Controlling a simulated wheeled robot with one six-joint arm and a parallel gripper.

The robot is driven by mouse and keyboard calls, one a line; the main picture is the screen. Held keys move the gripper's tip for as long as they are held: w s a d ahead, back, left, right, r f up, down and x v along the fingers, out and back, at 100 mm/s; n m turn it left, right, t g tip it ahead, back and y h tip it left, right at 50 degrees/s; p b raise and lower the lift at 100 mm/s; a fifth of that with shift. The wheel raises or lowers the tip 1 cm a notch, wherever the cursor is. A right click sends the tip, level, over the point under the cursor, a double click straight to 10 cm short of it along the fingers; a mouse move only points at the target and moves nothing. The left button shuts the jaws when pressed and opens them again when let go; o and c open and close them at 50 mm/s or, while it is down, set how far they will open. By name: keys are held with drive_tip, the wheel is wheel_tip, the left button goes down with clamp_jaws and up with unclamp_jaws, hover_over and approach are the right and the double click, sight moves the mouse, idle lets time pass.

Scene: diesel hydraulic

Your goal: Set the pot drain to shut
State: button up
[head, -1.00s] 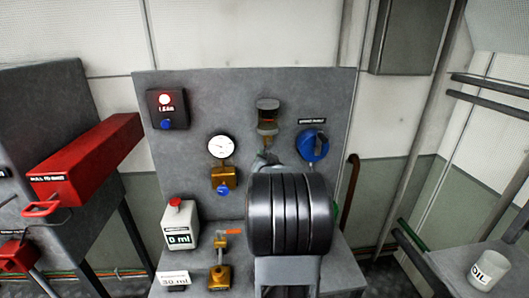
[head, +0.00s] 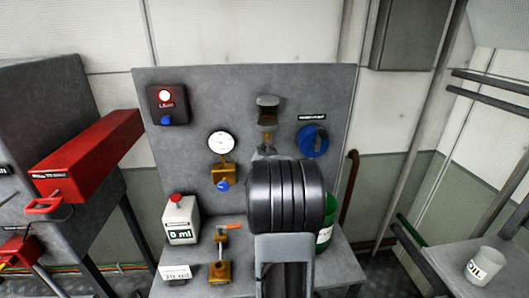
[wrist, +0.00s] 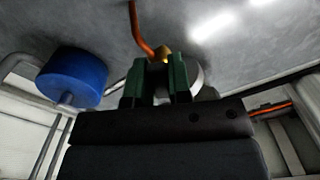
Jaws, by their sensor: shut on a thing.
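The pot (head: 267,112) is a small bowl with a grey top on the upright grey panel, with brass (head: 266,136) under it. My gripper (wrist: 156,85) is right below the pot in the head view, mostly hidden by my arm. In the wrist view its two green fingers are shut on a small part under a brass fitting (wrist: 164,53). I take this part to be the pot drain; the fingers hide most of it, so I cannot tell its setting. A pale round part shows behind the right finger.
A blue knob (head: 313,141) is right of the pot; a blue knob (wrist: 72,78) also shows in the wrist view. Left are a gauge (head: 221,143), a lamp box (head: 167,104) and a jug (head: 181,220). An orange-handled valve (head: 221,250) and a green can (head: 325,220) stand below.

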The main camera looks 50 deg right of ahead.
clamp_jaws()
drive_tip(key=shift+b, duration=0.35)
drive_tip(key=shift+w+a+m+b, duration=0.25)
drive_tip(key=shift+m+b, duration=0.85)
drive_tip(key=shift+b, duration=0.1)
drive_tip(key=shift+w+a+r+m+b, duration=0.2)
drive_tip(key=shift+r+m+b, duration=0.4)
drive_tip(key=shift+m+b, duration=0.8)
drive_tip(key=shift+w+a+r+m+b, duration=0.2)
drive_tip(key=shift+r+m+b, duration=0.45)
drive_tip(key=shift+m, duration=1.4)
drive_tip(key=shift+w+a+r+m+b, duration=0.15)
drive_tip(key=shift+r+m+b, duration=0.45)
drive_tip(key=shift+m+b, duration=0.8)
drive_tip(key=shift+m+p, duration=0.3)
drive_tip(key=shift+m, duration=0.15)
